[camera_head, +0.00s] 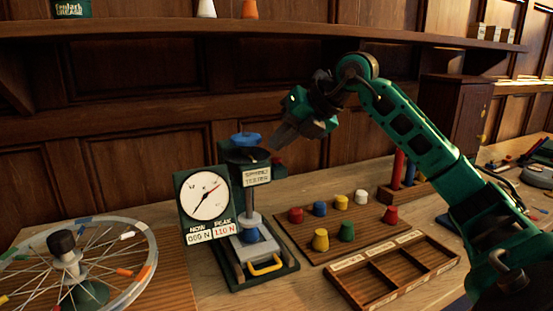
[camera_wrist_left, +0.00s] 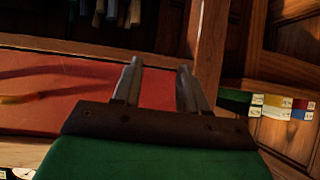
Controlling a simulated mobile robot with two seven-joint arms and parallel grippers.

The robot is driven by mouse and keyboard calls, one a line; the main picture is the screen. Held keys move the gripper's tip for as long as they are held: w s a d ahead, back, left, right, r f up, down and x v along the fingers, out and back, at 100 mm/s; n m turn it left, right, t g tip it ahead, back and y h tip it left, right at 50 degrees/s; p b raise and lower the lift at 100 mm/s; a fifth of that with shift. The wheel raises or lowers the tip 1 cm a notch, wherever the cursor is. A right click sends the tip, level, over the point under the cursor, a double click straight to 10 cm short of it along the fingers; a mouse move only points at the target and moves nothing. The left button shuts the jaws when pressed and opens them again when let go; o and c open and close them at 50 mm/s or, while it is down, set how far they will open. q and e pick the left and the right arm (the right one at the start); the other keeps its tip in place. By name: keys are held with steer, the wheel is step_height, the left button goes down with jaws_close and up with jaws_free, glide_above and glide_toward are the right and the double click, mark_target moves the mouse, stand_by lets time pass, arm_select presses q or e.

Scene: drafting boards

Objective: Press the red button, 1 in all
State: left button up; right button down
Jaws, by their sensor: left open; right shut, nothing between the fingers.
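A spring tester (camera_head: 256,177) with a dial gauge (camera_head: 208,195) stands on the bench; its display reads 000 N now and 110 N peak. A small red part (camera_head: 278,161), which looks like the red button, shows on a dark green block just right of the tester's black top. My right gripper (camera_head: 272,146) is shut and empty, pointing down-left just above it; I cannot tell if they touch. My left gripper (camera_wrist_left: 158,68) shows only in the left wrist view, open and empty over a red surface (camera_wrist_left: 60,95).
A board (camera_head: 295,238) holds several coloured pegs, with an empty wooden divided tray (camera_head: 395,268) in front. A spoked wheel (camera_head: 130,272) lies at the left. A rack with red and blue cylinders (camera_head: 398,165) stands behind at the right.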

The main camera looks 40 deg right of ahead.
steer(key=shift+f, duration=0.15)
steer(key=shift+f+b, duration=0.3)
steer(key=shift+b, duration=0.1)
steer(key=shift+f, duration=0.2)
stand_by(0.5)
steer(key=shift+s+a+f+b, duration=0.15)
steer(key=shift+a+f+b, duration=0.05)
steer(key=shift+f+b, duration=0.5)
stand_by(0.6)
steer(key=shift+r+p, duration=0.55)
steer(key=shift+p, duration=0.25)
